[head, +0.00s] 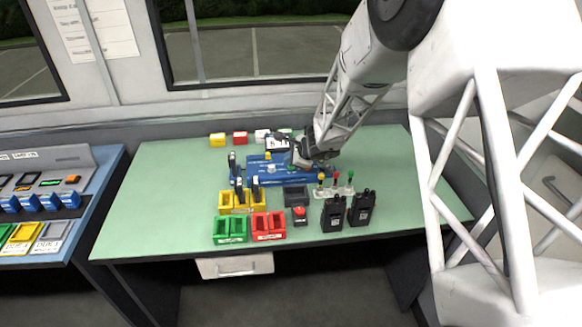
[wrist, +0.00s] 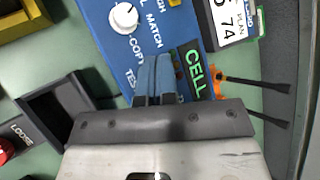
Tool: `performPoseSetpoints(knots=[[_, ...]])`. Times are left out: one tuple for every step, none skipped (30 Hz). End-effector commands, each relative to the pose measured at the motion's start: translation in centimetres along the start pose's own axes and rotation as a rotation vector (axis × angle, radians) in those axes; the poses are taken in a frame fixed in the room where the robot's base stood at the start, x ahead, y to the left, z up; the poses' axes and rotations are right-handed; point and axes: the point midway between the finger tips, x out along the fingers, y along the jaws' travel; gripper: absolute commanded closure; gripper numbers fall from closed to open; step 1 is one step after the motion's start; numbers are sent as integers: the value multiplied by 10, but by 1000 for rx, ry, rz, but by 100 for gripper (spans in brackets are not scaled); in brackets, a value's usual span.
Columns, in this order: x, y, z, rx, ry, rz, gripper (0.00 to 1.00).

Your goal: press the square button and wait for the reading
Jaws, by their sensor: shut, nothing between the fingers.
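The blue panel (head: 262,178) lies on the green table, below my gripper (head: 299,163). In the wrist view the blue panel (wrist: 108,45) carries a white round knob (wrist: 124,16) with lettering that reads COPY and MATCH. A green CELL label (wrist: 195,73) is beside my fingers. My gripper (wrist: 155,58) is shut and empty, its fingertips over the panel near this label. I cannot tell whether the fingertips touch it. A square button is not clearly seen; the fingers cover part of the panel. A white card or display with black digits (wrist: 231,22) is at the upper right.
Yellow bins (head: 240,209), a green bin (head: 230,242) and a red bin (head: 268,238) stand in front of the panel. Two black radios (head: 333,213) stand at the front right. A dark tray (wrist: 62,104) lies left of my gripper. The table's left side is clear.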

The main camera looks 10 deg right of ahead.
Motion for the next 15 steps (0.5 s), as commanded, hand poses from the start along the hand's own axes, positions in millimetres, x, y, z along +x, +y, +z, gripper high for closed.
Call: performPoseSetpoints(knots=[[0,0,0,0,0,0,100],[0,0,0,0,0,0,100],[0,0,0,0,0,0,100],[1,1,0,0,0,0,100],[1,1,-1,0,0,0,100],[2,1,-1,1,0,0,100],[2,2,-2,1,0,0,100],[3,2,-2,1,0,0,100],[4,3,-3,1,0,0,100],[4,3,-3,1,0,0,100],[5,3,-3,1,0,0,100],[5,4,-4,0,0,0,100],[5,4,-4,0,0,0,100],[6,4,-4,0,0,0,100],[6,4,-4,0,0,0,100]])
